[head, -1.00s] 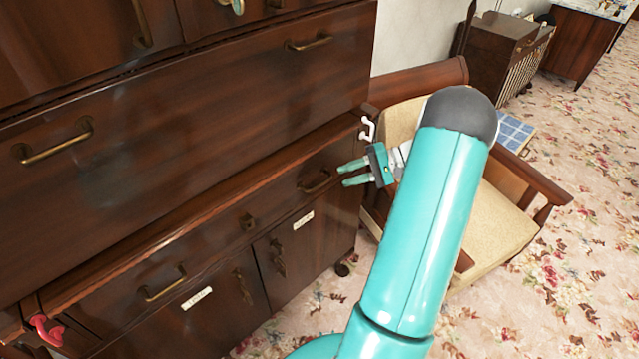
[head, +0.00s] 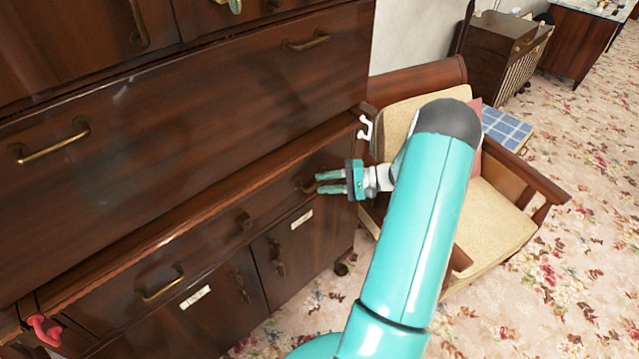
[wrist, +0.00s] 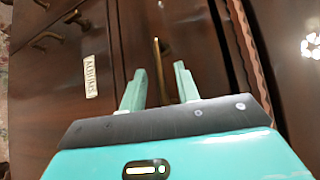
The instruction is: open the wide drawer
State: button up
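The lower wide drawer (head: 215,245) of the dark wooden cabinet looks closed. It has a brass handle (head: 163,284) on its left, a small fitting (head: 244,222) in the middle and a right handle (head: 306,187). My gripper (head: 318,183) is at that right handle, its fingertips partly covering it. In the wrist view, the two teal fingers (wrist: 159,85) are spread, and the brass handle (wrist: 157,55) shows upright ahead of the gap between them. I cannot tell whether they touch it.
A larger closed drawer (head: 190,125) with two brass handles is above. Labelled cupboard doors (head: 285,245) are below. A red hook-like piece (head: 45,330) and a white one (head: 365,128) sit at the cabinet's ends. A cushioned armchair (head: 495,225) stands close on the right. Flowered carpet (head: 560,290) is open beyond.

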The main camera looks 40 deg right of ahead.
jog(key=shift+x, duration=1.1)
jog(key=shift+c, duration=0.4)
grip_shut()
jog(key=shift+s, duration=0.1)
